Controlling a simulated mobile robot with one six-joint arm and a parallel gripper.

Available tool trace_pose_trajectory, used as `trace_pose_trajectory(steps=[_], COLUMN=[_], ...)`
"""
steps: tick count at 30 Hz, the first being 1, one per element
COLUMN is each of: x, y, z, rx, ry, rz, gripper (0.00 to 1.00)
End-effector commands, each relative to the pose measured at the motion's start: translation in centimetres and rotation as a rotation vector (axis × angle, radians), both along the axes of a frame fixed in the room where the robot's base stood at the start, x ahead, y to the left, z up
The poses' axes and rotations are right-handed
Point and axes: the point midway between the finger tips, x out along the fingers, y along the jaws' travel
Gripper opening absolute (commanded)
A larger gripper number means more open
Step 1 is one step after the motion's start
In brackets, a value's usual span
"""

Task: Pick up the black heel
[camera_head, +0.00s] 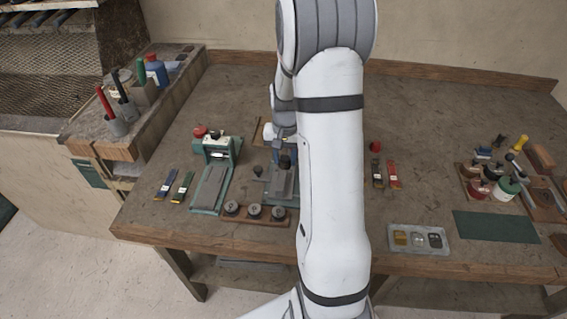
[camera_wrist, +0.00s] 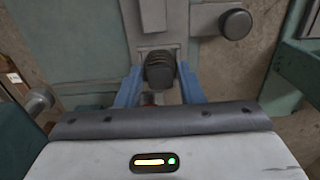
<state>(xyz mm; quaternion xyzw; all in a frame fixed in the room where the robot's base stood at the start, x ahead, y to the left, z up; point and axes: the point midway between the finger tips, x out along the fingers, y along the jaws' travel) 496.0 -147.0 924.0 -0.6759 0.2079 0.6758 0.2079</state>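A dark ribbed block, which looks like the black heel (camera_wrist: 160,69), stands at the end of a grey metal plate in the wrist view. In the head view it shows as a small black shape (camera_head: 284,162) on a grey-and-blue fixture. My gripper (camera_wrist: 160,84) has its two blue fingers apart, one on each side of the block's near end. Narrow gaps seem to show beside the block; contact is not clear. In the head view my gripper (camera_head: 284,148) is just above and behind the block, partly hidden by my arm.
A green machine (camera_head: 216,149) stands left of the fixture. A wooden strip with several round dark knobs (camera_head: 255,211) lies in front. A grey tray (camera_head: 399,249) with small pieces and a green mat (camera_head: 495,227) lie right. Jars and tools crowd the far right.

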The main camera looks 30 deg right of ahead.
Motion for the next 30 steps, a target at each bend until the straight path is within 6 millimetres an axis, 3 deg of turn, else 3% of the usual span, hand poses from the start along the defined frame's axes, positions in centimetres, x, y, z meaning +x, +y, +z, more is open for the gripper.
trace_pose_trajectory(steps=[9, 17, 20, 30], x=[0.0, 0.0, 0.1, 0.1], y=[0.0, 0.1, 0.1, 0.1], z=[0.0, 0.3, 1.3, 7.8], rx=[0.0, -0.001, -0.001, -0.001], ry=[0.0, -0.001, -0.003, -0.004], rz=[0.001, 0.001, 0.002, 0.002], gripper=[0.08, 0.07, 0.07, 0.07])
